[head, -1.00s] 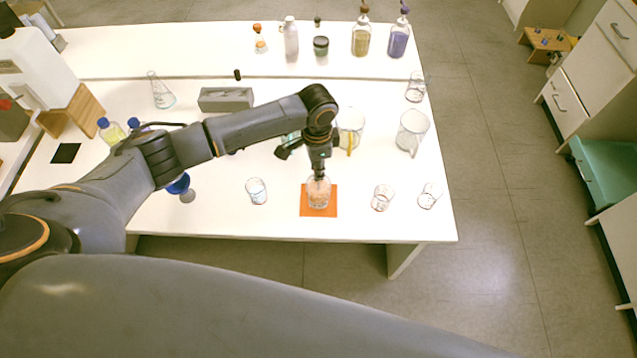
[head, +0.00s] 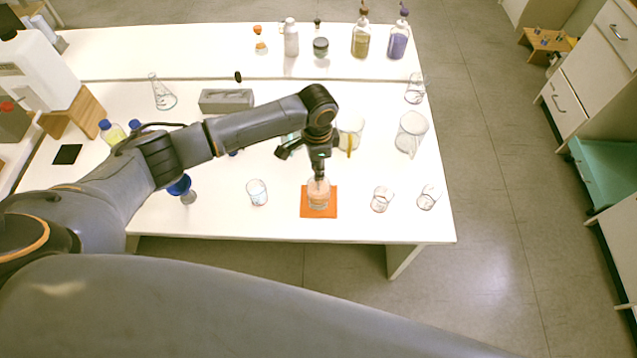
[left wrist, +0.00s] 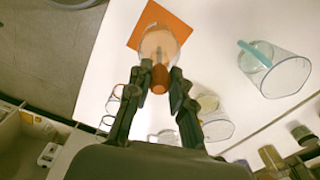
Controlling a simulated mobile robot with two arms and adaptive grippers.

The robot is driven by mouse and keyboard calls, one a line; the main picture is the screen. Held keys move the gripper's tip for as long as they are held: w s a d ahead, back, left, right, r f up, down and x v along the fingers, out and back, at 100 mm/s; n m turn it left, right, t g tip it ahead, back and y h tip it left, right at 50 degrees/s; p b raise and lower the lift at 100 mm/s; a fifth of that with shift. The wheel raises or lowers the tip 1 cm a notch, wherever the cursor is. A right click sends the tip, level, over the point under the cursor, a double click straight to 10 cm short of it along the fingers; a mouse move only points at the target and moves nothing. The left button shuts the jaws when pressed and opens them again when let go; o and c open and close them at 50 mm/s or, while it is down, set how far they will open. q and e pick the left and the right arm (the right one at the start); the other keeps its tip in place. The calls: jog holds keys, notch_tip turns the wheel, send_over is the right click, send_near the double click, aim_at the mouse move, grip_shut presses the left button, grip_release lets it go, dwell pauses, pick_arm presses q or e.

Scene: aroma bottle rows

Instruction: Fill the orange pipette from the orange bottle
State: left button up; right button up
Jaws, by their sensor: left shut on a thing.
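My left gripper (head: 319,178) is shut on a brownish-orange bulb (left wrist: 160,77), which looks like the top of the orange pipette. It is directly above a glass beaker (head: 318,200) that stands on an orange mat (head: 307,212). The beaker looks pale orange inside, and it also shows beyond the fingertips in the left wrist view (left wrist: 160,42). The pipette's lower part is not clear, so I cannot tell how deep its tip is. A small bottle with an orange top (head: 259,40) stands on the back of the table. My right gripper is out of view.
Small beakers stand left (head: 257,192) and right (head: 382,199) of the mat. Glass jugs (head: 412,133) stand behind to the right. A grey block (head: 226,101) and a flask (head: 162,93) are farther back. The table's front edge is close to the mat.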

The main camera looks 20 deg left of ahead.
pick_arm(q)
notch_tip(320, 180, up, 6)
jog(key=p, duration=0.4)
jog(key=shift+f, duration=0.2)
jog(key=shift+r, duration=2.5)
